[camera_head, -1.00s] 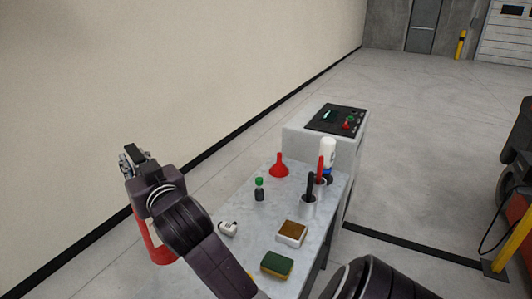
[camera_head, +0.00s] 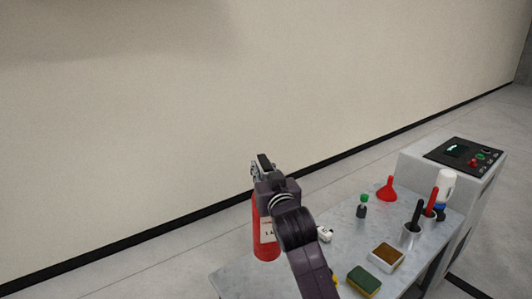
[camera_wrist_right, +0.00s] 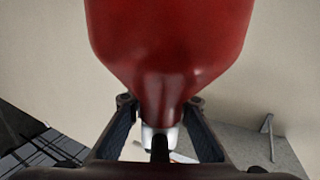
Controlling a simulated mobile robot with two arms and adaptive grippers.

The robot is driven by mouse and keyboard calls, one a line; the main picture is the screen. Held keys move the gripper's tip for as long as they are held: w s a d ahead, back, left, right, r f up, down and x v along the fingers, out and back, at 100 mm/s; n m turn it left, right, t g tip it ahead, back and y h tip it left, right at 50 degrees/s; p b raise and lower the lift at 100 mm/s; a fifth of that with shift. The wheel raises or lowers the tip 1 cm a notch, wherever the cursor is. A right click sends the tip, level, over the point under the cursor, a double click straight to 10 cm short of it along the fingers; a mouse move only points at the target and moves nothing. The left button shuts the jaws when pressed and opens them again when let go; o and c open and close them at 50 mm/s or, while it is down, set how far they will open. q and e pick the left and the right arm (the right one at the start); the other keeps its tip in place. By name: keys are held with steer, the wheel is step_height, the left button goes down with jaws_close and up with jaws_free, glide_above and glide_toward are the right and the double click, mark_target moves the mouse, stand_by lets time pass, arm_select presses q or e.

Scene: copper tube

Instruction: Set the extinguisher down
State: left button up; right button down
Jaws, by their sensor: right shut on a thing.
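The extinguisher is a red cylinder with a white label (camera_head: 263,240), upright in the head view, partly hidden behind my right arm. Its lower end overlaps the back left part of the workbench top (camera_head: 240,283) in the picture; I cannot tell whether it touches the bench. My right gripper (camera_head: 262,165) is at its top end. In the right wrist view the red body (camera_wrist_right: 168,45) fills the upper middle, and its pale neck lies between the two fingers of my right gripper (camera_wrist_right: 160,118), which is shut on it. My left gripper is out of view.
On the bench are a small white item (camera_head: 324,234), a green-capped bottle (camera_head: 362,208), a red funnel (camera_head: 387,190), a brush (camera_head: 386,256), a sponge (camera_head: 364,281) and tool cups (camera_head: 410,236). A control panel (camera_head: 465,155) stands behind. A bare wall (camera_head: 200,120) rises beyond.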

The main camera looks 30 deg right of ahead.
mark_target(271, 228)
step_height(271, 228, down, 12)
steer(key=shift+f, duration=0.15)
stand_by(0.5)
steer(key=c, duration=2.2)
jaws_free()
steer(key=shift+f, duration=0.4)
steer(key=o, duration=0.5)
steer(key=shift+s+a+r, duration=0.1)
steer(key=shift+s, duration=0.05)
steer(key=shift+c, duration=0.2)
steer(key=b+v, duration=0.1)
steer(key=v, duration=1.1)
steer(key=shift+b, duration=0.4)
